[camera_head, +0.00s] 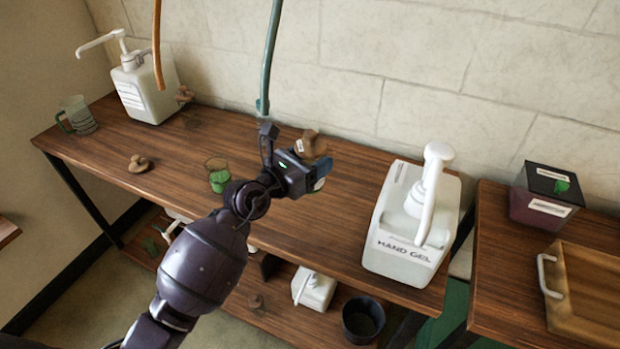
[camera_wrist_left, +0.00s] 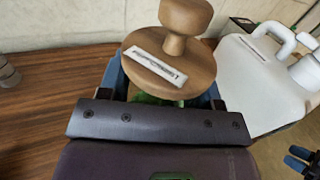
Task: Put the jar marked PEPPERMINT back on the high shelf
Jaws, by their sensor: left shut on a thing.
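My left gripper (camera_head: 318,168) is shut on a jar with a round wooden knobbed lid (camera_head: 309,146), held over the right part of the wooden bench. Its green contents show only as a sliver behind the fingers. In the left wrist view the lid (camera_wrist_left: 182,50) stands between my blue fingers, with a pale label whose writing I cannot read. An open glass with green contents (camera_head: 218,181) stands on the bench to the left. A dark blue piece, apparently my right gripper (camera_wrist_left: 299,163), shows at the wrist view's lower right edge. No high shelf is in view.
A white HAND GEL pump bucket (camera_head: 405,235) stands just right of the held jar. Another pump bucket (camera_head: 147,92), a mug (camera_head: 76,116) and a loose wooden lid (camera_head: 138,164) are at left. Hoses (camera_head: 270,55) hang near the wall. A right-hand table holds a dark box (camera_head: 540,208).

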